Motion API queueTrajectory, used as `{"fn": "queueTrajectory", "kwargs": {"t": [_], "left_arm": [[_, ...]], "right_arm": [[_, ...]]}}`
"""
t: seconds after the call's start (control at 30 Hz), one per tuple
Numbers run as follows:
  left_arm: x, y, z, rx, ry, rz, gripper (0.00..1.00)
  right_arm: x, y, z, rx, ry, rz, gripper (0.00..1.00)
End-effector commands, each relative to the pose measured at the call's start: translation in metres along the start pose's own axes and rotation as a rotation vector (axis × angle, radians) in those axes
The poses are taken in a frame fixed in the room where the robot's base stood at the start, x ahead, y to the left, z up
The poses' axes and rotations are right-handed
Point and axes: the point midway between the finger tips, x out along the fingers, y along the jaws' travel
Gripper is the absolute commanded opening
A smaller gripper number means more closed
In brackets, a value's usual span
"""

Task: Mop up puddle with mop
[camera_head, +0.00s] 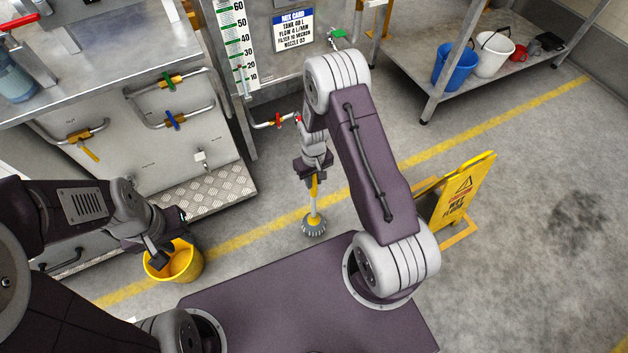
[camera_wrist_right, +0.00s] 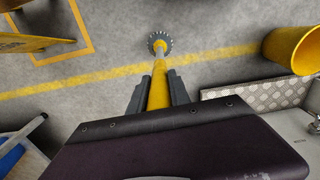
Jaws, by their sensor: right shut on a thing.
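My right gripper (camera_head: 314,178) is shut on the yellow handle of the mop (camera_head: 314,222). The mop hangs upright with its round grey head down, over or on the floor near the yellow line; I cannot tell if it touches. In the right wrist view the handle (camera_wrist_right: 159,85) runs between the fingers (camera_wrist_right: 158,97) to the bristled head. A dark patch (camera_head: 585,222) on the floor at the far right looks like the puddle. My left gripper (camera_head: 172,236) is over the yellow bucket (camera_head: 184,270), its fingers apart and empty.
A yellow wet-floor sign (camera_head: 464,195) stands right of my right arm, between the mop and the dark patch. A steel shelf (camera_head: 425,70) with blue and white buckets is at the back right. A cabinet with valves (camera_head: 180,125) is at the left. Open floor lies right of the sign.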

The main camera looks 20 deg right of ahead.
Motion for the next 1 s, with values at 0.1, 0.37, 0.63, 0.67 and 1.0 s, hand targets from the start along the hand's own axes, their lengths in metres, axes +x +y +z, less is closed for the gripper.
{"fn": "queueTrajectory", "kwargs": {"t": [0.1, 0.37, 0.63, 0.67, 1.0], "left_arm": [[-0.015, 0.0, -0.002, 0.0, 0.0, 0.0, 0.36], [-0.021, 0.0, -0.002, 0.0, 0.0, 0.0, 0.36], [-0.022, 0.0, -0.002, 0.0, 0.0, 0.0, 0.36], [-0.024, 0.001, -0.003, 0.0, 0.0, 0.0, 0.36], [-0.071, 0.001, -0.007, 0.0, 0.0, 0.0, 0.36]], "right_arm": [[-0.016, 0.0, -0.001, 0.0, 0.001, 0.0, 0.0], [-0.023, -0.001, -0.002, 0.0, 0.001, 0.0, 0.0], [-0.025, -0.001, -0.003, 0.0, 0.001, 0.0, 0.0], [-0.026, -0.001, -0.003, 0.0, 0.001, 0.0, 0.0], [-0.074, -0.001, -0.003, 0.0, 0.001, 0.0, 0.0]]}}
